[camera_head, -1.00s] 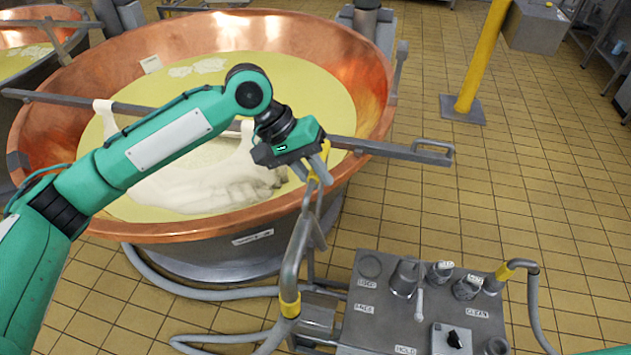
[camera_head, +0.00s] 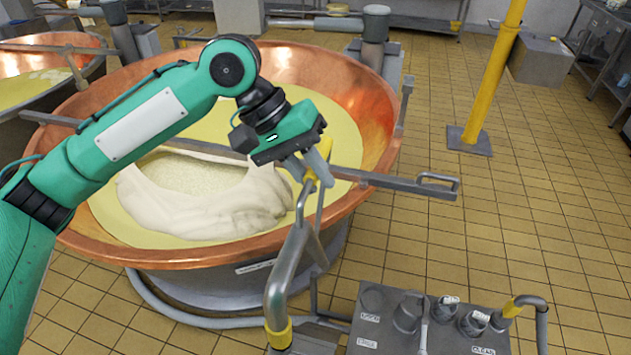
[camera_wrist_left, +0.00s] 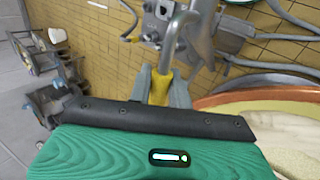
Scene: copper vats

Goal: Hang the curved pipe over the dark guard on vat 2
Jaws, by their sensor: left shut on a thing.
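The curved pipe (camera_head: 300,240) is grey with yellow bands. My left gripper (camera_head: 318,168) is shut on its upper yellow part, beside the near right rim of the large copper vat (camera_head: 350,205). The pipe hangs down from the fingers and bends toward a lower yellow band at the bottom of the head view. In the left wrist view the fingers (camera_wrist_left: 160,88) close around the yellow part, and the grey curve (camera_wrist_left: 175,40) extends beyond. The vat's label is too small to read. I cannot pick out the dark guard with certainty. My right gripper is not in view.
A grey bar (camera_head: 410,186) crosses the vat and sticks out on the right. A grey console (camera_head: 375,325) with fittings stands in front. A hose (camera_head: 190,318) lies around the vat's base. A yellow post (camera_head: 490,80) stands back right; floor between is clear.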

